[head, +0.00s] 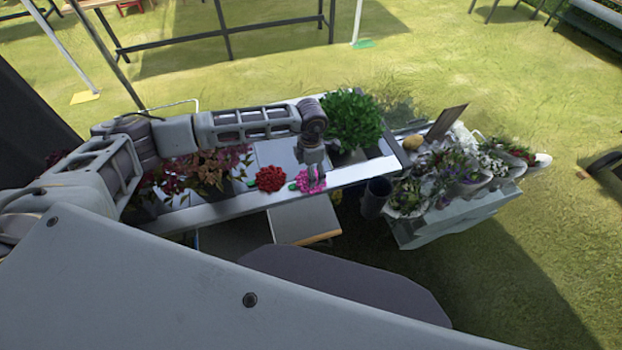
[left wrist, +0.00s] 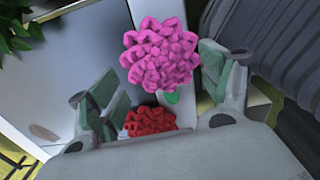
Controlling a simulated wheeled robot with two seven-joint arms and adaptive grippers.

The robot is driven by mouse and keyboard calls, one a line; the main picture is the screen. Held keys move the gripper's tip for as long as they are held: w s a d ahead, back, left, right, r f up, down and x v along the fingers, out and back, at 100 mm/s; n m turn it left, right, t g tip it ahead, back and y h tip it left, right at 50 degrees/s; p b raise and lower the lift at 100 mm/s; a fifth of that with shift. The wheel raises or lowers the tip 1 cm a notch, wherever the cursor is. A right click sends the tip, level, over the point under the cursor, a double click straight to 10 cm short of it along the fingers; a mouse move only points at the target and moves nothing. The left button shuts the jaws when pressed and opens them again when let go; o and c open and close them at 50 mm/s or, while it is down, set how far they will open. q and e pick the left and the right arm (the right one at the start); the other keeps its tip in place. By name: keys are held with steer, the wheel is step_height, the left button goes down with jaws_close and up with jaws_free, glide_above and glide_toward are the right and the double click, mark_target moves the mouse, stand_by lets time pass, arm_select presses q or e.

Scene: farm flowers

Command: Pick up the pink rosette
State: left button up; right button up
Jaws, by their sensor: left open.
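The pink rosette (head: 309,183) lies on the table near its front edge, partly covered by my gripper in the head view. In the left wrist view the pink rosette (left wrist: 160,50) is a full round bloom with a bit of green under it. My left gripper (head: 313,170) points down at the rosette. In the left wrist view the left gripper (left wrist: 163,88) has its fingers spread to either side, with the rosette between or just beyond them. I cannot tell whether they touch it. My right gripper is not in view.
A red rosette (head: 270,179) lies just left of the pink one; it also shows in the left wrist view (left wrist: 150,120). A leafy green plant (head: 351,119) stands behind to the right. Dark red foliage (head: 205,170) is at left. A dark bucket (head: 375,197) and flower crate (head: 440,221) are at right.

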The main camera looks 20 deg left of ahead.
arm_select(q)
steer(key=shift+f+p, duration=0.55)
steer(key=shift+f, duration=1.5)
steer(key=c, duration=0.9)
